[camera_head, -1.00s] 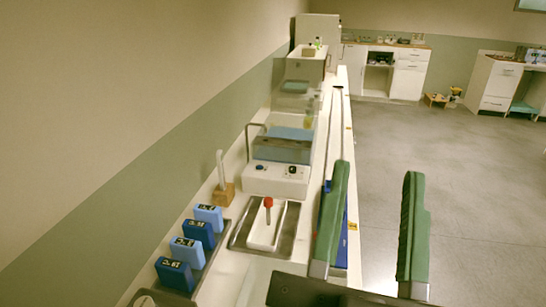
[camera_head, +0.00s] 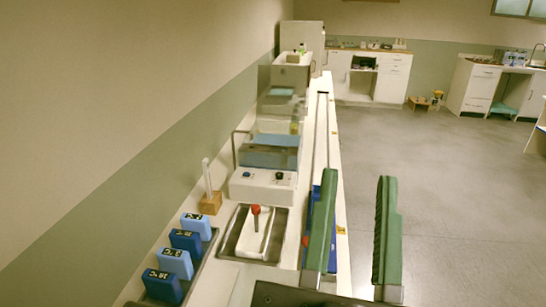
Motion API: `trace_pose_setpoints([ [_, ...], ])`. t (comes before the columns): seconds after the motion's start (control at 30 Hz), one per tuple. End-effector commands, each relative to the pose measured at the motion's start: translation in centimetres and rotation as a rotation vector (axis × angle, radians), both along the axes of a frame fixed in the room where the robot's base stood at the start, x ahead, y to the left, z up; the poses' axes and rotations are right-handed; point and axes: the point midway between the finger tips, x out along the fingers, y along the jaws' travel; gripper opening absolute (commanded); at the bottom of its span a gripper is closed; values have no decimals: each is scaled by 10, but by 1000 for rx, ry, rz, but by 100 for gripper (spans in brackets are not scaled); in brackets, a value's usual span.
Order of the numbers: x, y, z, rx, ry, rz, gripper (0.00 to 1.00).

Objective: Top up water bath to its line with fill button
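The water bath (camera_head: 270,155) is a clear-walled tank with blue water in it, on a white base (camera_head: 262,188) along the left-hand bench. I cannot tell which control is the fill button, and the fill line is too small to make out. A thin bent pipe (camera_head: 235,146) stands at the tank's left side. My gripper (camera_head: 359,177) has two green fingers, spread apart with nothing between them. It is nearer than the bath and to its right, by the bench's right edge.
A metal tray (camera_head: 228,244) with a red-topped item (camera_head: 255,211) stands in front of the bath. Several blue numbered blocks (camera_head: 174,263) line the left. A white stick in a wooden block (camera_head: 211,203) stands near the wall. A blue object (camera_head: 311,210) is partly behind my left finger. Open floor lies right.

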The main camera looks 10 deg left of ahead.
Motion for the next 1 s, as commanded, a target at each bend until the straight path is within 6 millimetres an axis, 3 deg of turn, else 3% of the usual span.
trace_pose_setpoints([
  [0.03, 0, 0, 0, 0, 0, 0, 17],
  [0.13, 0, 0, 0, 0, 0, 0, 0],
  [1.0, 0, 0, 0, 0, 0, 0, 0],
])
